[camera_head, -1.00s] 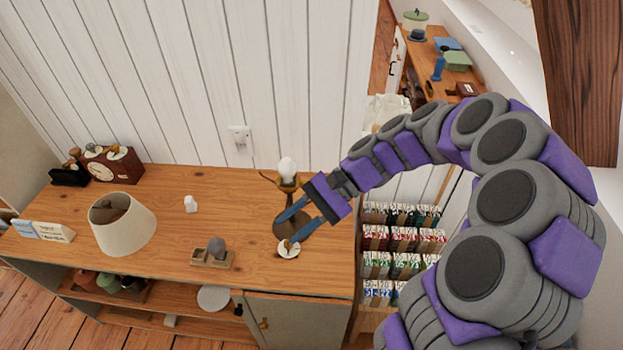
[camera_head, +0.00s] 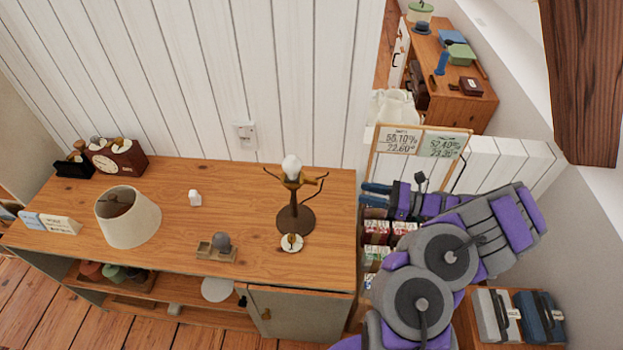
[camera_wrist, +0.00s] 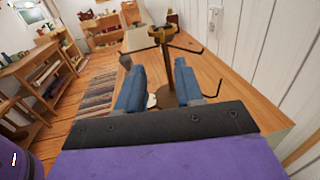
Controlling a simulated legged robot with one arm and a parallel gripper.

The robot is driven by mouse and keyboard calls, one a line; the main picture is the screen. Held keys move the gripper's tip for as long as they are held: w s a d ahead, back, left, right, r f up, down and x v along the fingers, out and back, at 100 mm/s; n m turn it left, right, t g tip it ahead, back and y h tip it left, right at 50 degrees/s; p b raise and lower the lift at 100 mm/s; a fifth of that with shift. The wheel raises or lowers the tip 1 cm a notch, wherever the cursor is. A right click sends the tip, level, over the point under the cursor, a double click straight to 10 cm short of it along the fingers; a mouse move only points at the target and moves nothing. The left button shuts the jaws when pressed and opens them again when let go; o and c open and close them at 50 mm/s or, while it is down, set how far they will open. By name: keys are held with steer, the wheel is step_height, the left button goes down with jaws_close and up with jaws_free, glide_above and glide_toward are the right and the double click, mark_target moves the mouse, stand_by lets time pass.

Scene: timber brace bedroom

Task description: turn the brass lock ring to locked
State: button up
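The dark lamp stand (camera_head: 294,216) stands upright near the right end of the wooden cabinet top. A white bulb (camera_head: 291,165) sits at its top, with a brass-coloured fitting (camera_head: 292,180) below it and curved arms at the sides. Whether this fitting is the lock ring, and its setting, I cannot tell. A small white disc with a brass-coloured centre (camera_head: 291,243) lies in front of the stand. My gripper (camera_head: 376,194) is right of the lamp, apart from it. In the wrist view its blue fingers (camera_wrist: 160,88) are spread and empty, with the lamp stand (camera_wrist: 170,58) beyond them.
A cream lampshade (camera_head: 128,222), a small tray with a grey knob (camera_head: 217,248), a white block (camera_head: 195,198) and a clock (camera_head: 117,157) are on the cabinet top (camera_head: 180,185). A framed sign (camera_head: 420,143) stands behind my arm. The wall is close behind the lamp.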

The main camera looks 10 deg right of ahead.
mark_target(313, 180)
steer(key=b+x, duration=0.3)
steer(key=x, duration=1.3)
steer(key=shift+w, duration=0.3)
steer(key=shift+a, duration=0.1)
steer(key=shift+a, duration=0.1)
jaws_close()
